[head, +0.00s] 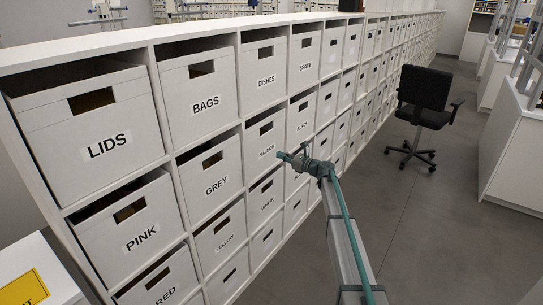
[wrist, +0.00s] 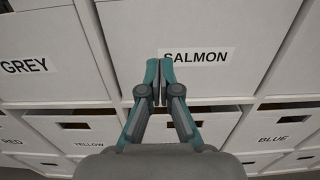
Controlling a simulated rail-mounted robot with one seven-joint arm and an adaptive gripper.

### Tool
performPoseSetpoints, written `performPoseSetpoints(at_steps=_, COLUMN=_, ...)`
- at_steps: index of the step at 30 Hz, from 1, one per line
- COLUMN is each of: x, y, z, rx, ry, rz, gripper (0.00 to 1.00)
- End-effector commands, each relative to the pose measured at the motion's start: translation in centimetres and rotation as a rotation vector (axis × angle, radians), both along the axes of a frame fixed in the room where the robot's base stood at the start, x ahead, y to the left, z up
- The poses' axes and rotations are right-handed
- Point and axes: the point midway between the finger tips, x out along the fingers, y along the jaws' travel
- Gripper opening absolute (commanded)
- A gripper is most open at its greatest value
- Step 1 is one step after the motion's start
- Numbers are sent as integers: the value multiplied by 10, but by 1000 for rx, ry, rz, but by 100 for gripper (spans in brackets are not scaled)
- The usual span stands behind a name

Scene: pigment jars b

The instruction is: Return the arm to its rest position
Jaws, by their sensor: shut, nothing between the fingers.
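My gripper (wrist: 159,82) is shut and empty in the wrist view, its two teal fingertips together just below the SALMON label (wrist: 197,56). The box with that label (wrist: 215,90) fills the middle of the wrist view behind the fingers; I cannot tell whether they touch it. In the head view my arm (head: 345,235) reaches up from the lower right, and my gripper (head: 283,156) points left at the shelf front near the SALMON box (head: 262,133). The fingertips are too small there to see clearly.
A long white shelf (head: 150,37) holds rows of labelled boxes, including LIDS (head: 95,155), BAGS (head: 193,85) and GREY (head: 205,200). A black office chair (head: 425,100) stands on the grey floor to the right. White benches (head: 515,150) line the right side.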

Motion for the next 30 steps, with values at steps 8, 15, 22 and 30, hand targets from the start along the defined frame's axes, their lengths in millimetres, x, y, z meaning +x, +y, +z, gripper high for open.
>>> performPoseSetpoints(at_steps=8, x=-19, y=-27, z=-1, rx=-1, ry=1, rz=1, gripper=0)
performPoseSetpoints(at_steps=15, x=-23, y=-28, z=-5, rx=-105, ry=-119, rz=15, gripper=0)
performPoseSetpoints(at_steps=22, x=-93, y=-26, z=-79, rx=-557, ry=-382, rz=164, gripper=0)
performPoseSetpoints(at_steps=30, x=-216, y=-37, z=-216, rx=-952, ry=-537, rz=464, gripper=0)
